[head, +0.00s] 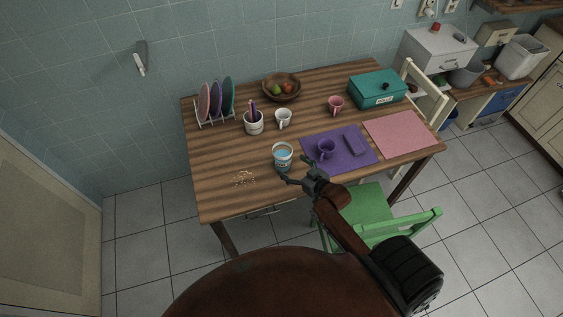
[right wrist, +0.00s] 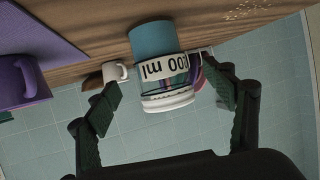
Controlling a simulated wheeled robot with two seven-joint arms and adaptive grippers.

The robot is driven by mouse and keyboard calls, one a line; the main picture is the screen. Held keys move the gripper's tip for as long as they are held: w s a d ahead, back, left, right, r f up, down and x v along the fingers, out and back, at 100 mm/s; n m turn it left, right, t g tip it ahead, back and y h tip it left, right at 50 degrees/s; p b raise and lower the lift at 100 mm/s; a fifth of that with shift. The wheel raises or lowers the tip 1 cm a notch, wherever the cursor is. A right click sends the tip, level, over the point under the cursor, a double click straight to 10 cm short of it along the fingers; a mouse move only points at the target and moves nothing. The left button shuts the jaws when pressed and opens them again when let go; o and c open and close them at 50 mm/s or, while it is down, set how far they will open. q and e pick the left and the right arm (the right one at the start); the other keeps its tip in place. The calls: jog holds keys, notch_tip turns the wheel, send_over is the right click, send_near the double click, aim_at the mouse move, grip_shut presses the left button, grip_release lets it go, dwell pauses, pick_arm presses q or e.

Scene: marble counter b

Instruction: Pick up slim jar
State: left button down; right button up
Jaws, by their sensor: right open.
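The slim jar (head: 282,157) looks like the clear cylinder with blue contents, standing upright near the table's front edge. In the right wrist view the jar (right wrist: 157,42) appears upside down, with black "ml" lettering and a pale rim. My right gripper (head: 295,173) is open and empty, just in front and to the right of the jar in the head view. In the right wrist view the jar shows between the spread fingers (right wrist: 168,88); I cannot tell whether they touch it. My left gripper is not in view.
On the wooden table (head: 215,185), a purple mug (head: 326,148) stands on a purple mat (head: 350,166) to the right. A white mug (head: 283,119) and a pen cup (head: 253,123) are behind. Small crumbs (head: 243,179) lie left. A green chair (head: 365,210) is at the front.

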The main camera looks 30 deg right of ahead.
jog(key=x, duration=0.7)
jog(key=shift+w+f+b, duration=0.3)
jog(key=shift+w, duration=0.05)
jog(key=c, duration=1.7)
jog(key=shift+r, duration=0.15)
jog(key=shift+c, duration=0.2)
